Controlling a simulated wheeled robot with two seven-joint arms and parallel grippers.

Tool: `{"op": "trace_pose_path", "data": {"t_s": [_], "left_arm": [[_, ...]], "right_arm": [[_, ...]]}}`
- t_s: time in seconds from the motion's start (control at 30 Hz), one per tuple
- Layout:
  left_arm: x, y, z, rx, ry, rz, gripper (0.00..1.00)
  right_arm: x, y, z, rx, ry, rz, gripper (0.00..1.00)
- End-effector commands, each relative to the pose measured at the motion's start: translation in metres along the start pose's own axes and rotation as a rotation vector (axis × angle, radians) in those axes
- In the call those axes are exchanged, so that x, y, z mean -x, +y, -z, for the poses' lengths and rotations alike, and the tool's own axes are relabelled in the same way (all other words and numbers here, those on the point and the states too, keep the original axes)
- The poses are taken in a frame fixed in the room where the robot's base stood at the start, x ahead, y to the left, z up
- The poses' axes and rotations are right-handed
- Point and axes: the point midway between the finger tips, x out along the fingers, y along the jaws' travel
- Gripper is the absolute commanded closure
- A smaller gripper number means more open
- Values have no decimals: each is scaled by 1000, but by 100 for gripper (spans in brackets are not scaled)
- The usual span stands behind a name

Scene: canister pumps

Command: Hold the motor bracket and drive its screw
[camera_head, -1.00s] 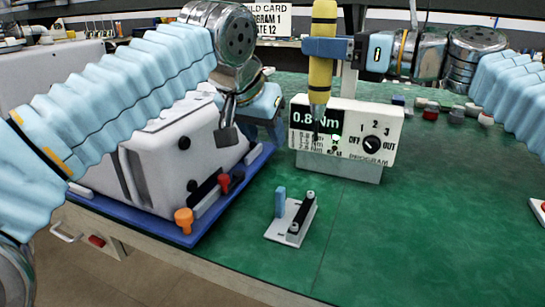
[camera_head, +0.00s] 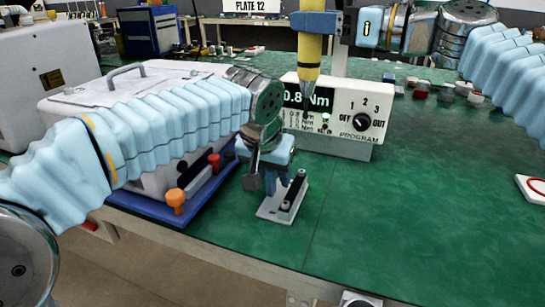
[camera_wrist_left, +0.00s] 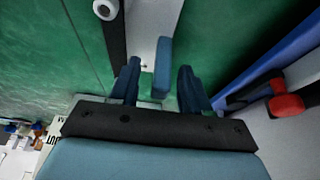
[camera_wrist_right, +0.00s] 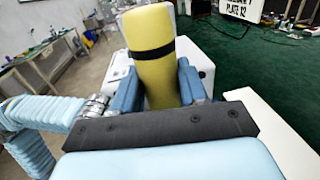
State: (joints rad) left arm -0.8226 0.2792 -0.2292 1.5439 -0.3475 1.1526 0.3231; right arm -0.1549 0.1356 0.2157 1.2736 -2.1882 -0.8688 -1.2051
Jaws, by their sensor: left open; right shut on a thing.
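The motor bracket (camera_head: 270,213) is a pale plate on the green bench, with an upright blue tab and a dark bar (camera_head: 292,190) carrying round ends. My left gripper (camera_head: 271,183) is over the tab side of it, pointing down. In the left wrist view the blue tab (camera_wrist_left: 163,68) stands between the open fingers (camera_wrist_left: 160,85), nearer the right one in part of its width, with no clear contact. My right gripper (camera_head: 320,24) is shut on the yellow screwdriver (camera_head: 308,55), held upright above the bench, tip down. It also shows in the right wrist view (camera_wrist_right: 152,75).
A torque controller (camera_head: 340,112) reading 0.8 Nm stands behind the bracket. A white canister case (camera_head: 130,90) on a blue tray (camera_head: 195,205) is at left, with orange (camera_head: 175,198) and red knobs. Small parts lie at back right.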

Motion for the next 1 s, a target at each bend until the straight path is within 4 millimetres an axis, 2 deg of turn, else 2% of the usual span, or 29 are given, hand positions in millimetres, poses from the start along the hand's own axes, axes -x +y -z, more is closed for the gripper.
{"op": "trace_pose_path", "data": {"t_s": [0.37,0.67,0.77,0.8,0.93,1.0], "left_arm": [[-6,0,0,0,0,0,53],[-6,0,0,0,0,0,99],[-6,0,0,0,0,0,100],[-6,0,0,0,0,0,82],[-6,0,0,0,0,0,100],[-6,0,0,0,1,0,100]], "right_arm": [[0,0,-1,1,-2,0,100],[0,0,-1,1,-2,0,100],[0,0,-1,1,-2,0,100],[0,0,-1,1,-2,0,100],[0,0,-1,1,-2,0,100],[0,0,-1,1,-2,0,100]]}}
